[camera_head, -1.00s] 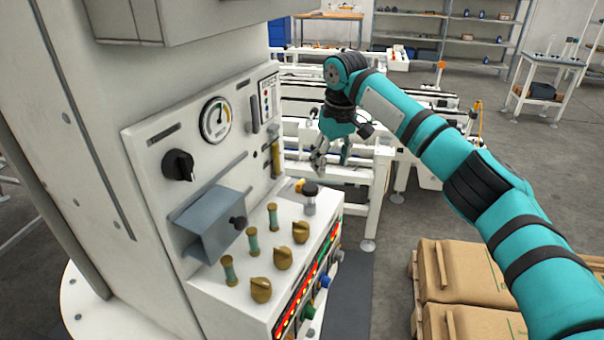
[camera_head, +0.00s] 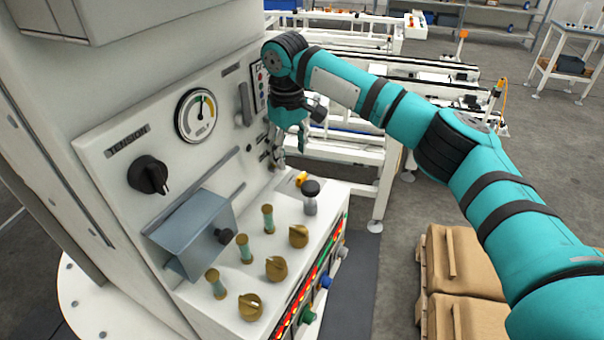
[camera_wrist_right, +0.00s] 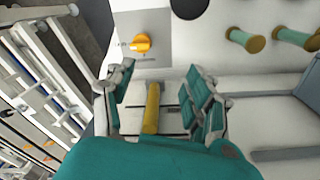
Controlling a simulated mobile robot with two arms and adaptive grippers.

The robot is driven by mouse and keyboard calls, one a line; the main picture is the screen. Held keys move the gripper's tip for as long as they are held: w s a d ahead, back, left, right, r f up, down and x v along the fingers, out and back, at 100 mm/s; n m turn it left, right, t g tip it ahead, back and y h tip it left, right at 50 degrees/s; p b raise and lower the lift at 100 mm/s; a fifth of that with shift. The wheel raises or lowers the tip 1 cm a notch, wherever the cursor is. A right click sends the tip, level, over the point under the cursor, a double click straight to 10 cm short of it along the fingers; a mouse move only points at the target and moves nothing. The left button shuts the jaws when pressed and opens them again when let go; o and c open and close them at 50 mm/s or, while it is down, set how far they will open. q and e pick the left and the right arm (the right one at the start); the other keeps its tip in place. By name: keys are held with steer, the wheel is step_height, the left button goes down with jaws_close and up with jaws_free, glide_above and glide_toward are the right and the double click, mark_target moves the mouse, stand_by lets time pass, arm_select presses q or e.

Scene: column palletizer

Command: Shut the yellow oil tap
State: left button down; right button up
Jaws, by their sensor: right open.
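My left gripper is not in view.
A black-capped post (camera_head: 311,197) stands close beside the tap. Several brass knobs (camera_head: 277,267) and green posts line the console top. A grey box (camera_head: 203,232) juts from the panel, below the gauge (camera_head: 196,116).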

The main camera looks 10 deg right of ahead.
steer(key=p, duration=0.1)
glide_above(287, 196)
steer(key=f, duration=0.7)
steer(key=shift+w+d+f, duration=0.1)
steer(key=shift+d+f, duration=0.15)
steer(key=shift+d, duration=0.05)
steer(key=shift+a+f, duration=0.3)
steer(key=shift+f, duration=0.2)
steer(key=shift+s+d+f, duration=0.15)
steer(key=shift+s+f, duration=0.1)
steer(key=shift+f, duration=0.1)
steer(key=shift+o, duration=0.6)
steer(key=shift+w, duration=0.1)
steer(key=c, duration=0.4)
steer(key=shift+w+a+r, duration=0.15)
steer(key=shift+a, duration=0.1)
steer(key=c, duration=0.5)
steer(key=shift+c, duration=1.2)
steer(key=shift+w+d, duration=0.1)
steer(key=shift+w, duration=0.1)
jaws_close()
steer(key=shift+c, duration=0.2)
jaws_free()
steer(key=shift+w+a+r, duration=0.1)
steer(key=shift+a, duration=0.1)
steer(key=shift+o, duration=1.3)
steer(key=o, duration=0.8)
steer(key=shift+w, duration=0.15)
